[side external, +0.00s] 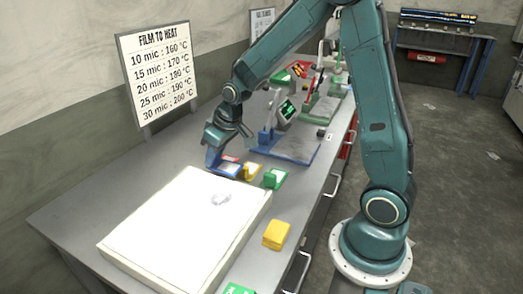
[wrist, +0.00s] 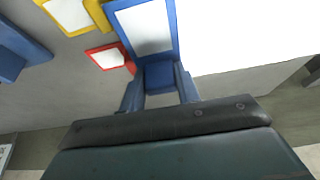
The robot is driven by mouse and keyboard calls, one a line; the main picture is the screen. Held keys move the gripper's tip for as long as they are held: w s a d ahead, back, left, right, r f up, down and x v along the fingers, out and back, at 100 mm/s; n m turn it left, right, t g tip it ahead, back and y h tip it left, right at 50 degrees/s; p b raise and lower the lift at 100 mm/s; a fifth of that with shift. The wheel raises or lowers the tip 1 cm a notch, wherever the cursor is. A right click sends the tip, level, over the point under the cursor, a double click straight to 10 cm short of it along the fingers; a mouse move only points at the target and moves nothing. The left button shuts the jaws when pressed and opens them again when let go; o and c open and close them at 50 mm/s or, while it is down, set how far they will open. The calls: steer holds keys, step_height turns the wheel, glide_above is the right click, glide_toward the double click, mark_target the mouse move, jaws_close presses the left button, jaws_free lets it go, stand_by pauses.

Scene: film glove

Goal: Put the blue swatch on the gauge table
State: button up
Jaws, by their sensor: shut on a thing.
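My gripper (side external: 213,153) is low over the bench, beyond the white panel's far end. It is shut on the blue swatch (side external: 226,169) by its blue block. In the wrist view the swatch's pale blue-framed face (wrist: 146,27) lies ahead of my gripper (wrist: 158,88). I cannot tell whether the swatch touches the bench. A blue stand with a green-lit display (side external: 287,109) and a flat grey plate (side external: 291,149) is to the right; it looks like the gauge table. Its blue edge (wrist: 15,50) appears to show at the left in the wrist view.
A red-framed swatch (wrist: 108,57) is close beside the blue one, with a yellow one (side external: 251,172) and a green one (side external: 275,178) nearby. The large white panel (side external: 185,235) fills the near bench. A yellow block (side external: 277,235) sits by the front edge. Red-and-green equipment (side external: 325,105) stands farther back.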

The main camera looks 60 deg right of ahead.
steer(key=a, duration=0.6)
steer(key=shift+a, duration=0.25)
steer(key=s+a+r, duration=0.1)
steer(key=a+r, duration=0.5)
steer(key=r, duration=0.4)
steer(key=s+a+r, duration=0.1)
steer(key=a+r, duration=0.4)
steer(key=r, duration=0.4)
glide_above(176, 209)
steer(key=s, duration=0.2)
steer(key=f, duration=1.5)
steer(key=shift+w+f, duration=0.25)
steer(key=shift+f, duration=0.1)
steer(key=shift+f, duration=2.1)
steer(key=shift+f, duration=0.1)
steer(key=o, duration=1)
